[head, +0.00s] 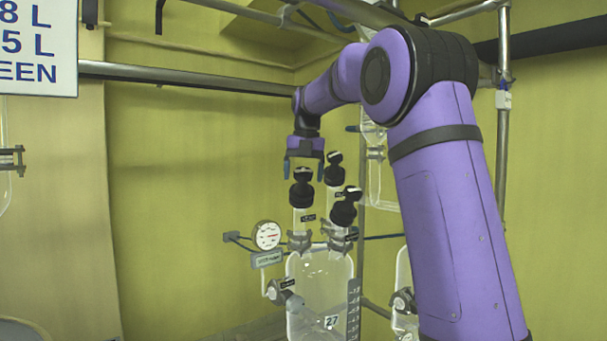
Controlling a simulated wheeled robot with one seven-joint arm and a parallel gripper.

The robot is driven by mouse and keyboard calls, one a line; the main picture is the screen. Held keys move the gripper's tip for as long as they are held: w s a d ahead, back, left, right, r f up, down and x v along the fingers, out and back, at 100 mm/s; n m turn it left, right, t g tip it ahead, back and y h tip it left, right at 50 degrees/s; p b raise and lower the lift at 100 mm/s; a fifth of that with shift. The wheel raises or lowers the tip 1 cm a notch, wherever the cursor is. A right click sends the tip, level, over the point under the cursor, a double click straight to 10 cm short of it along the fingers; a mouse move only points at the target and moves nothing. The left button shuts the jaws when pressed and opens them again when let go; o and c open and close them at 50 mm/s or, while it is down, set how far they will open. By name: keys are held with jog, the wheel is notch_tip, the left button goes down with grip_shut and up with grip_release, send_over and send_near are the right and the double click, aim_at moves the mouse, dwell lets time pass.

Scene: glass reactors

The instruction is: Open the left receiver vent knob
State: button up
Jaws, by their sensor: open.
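A clear glass receiver (318,285) with a dark graduated scale and a "27" label stands at lower centre. Three black knobs rise from its top: a left one (302,188), a rear one (334,169) and a front right one (345,208). Their small tags are too small to read, so I cannot tell which is the vent knob. My gripper (305,167) points down with its two fingers apart and empty. It appears just above the left knob, its fingertips on either side of the knob's top in the picture; the depth between them is unclear.
A round gauge (267,235) with a small plate sits left of the receiver. A side valve (287,297) juts from its left. Another glass vessel (402,290) is partly hidden by my arm. A metal rail (190,78) crosses behind. The left-centre area looks clear.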

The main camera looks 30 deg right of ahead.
aim_at(306, 172)
notch_tip(306, 172, up, 11)
jog(key=shift+s+d, duration=0.25)
jog(key=shift+s, duration=0.05)
jog(key=shift+f, duration=0.2)
dwell(0.5)
